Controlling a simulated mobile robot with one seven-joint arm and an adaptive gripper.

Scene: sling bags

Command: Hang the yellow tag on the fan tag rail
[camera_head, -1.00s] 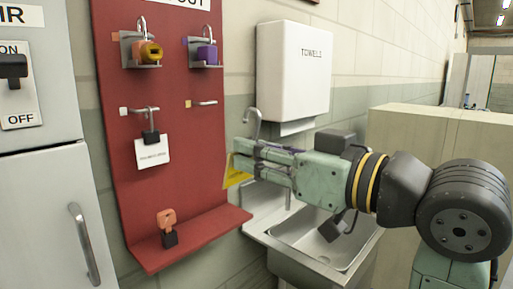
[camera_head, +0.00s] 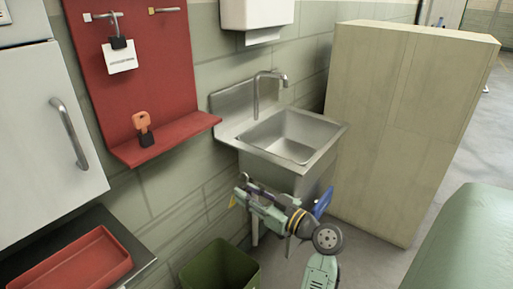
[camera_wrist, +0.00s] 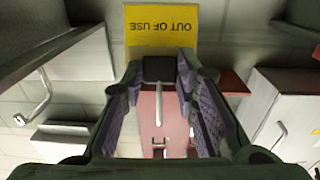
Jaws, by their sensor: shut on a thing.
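The yellow tag (camera_wrist: 160,25) reads OUT OF USE, upside down in the wrist view. It is attached to a black lock body (camera_wrist: 158,68) at my fingertips. My gripper (camera_head: 243,189) is shut on this lock, and the tag hangs out past the fingers. In the head view the tag (camera_head: 233,201) is a small yellow patch below the fingertips. My gripper is low, in front of the sink and away from the red board (camera_head: 135,62). The board's right rail (camera_head: 170,10) has a yellow marker and is bare. Which rail is the fan's is not readable.
The left rail (camera_head: 97,16) holds a padlock with a white tag (camera_head: 120,57). A sink (camera_head: 285,135), green bin (camera_head: 222,270), red tray (camera_head: 75,262) and beige cabinet (camera_head: 400,120) surround the arm.

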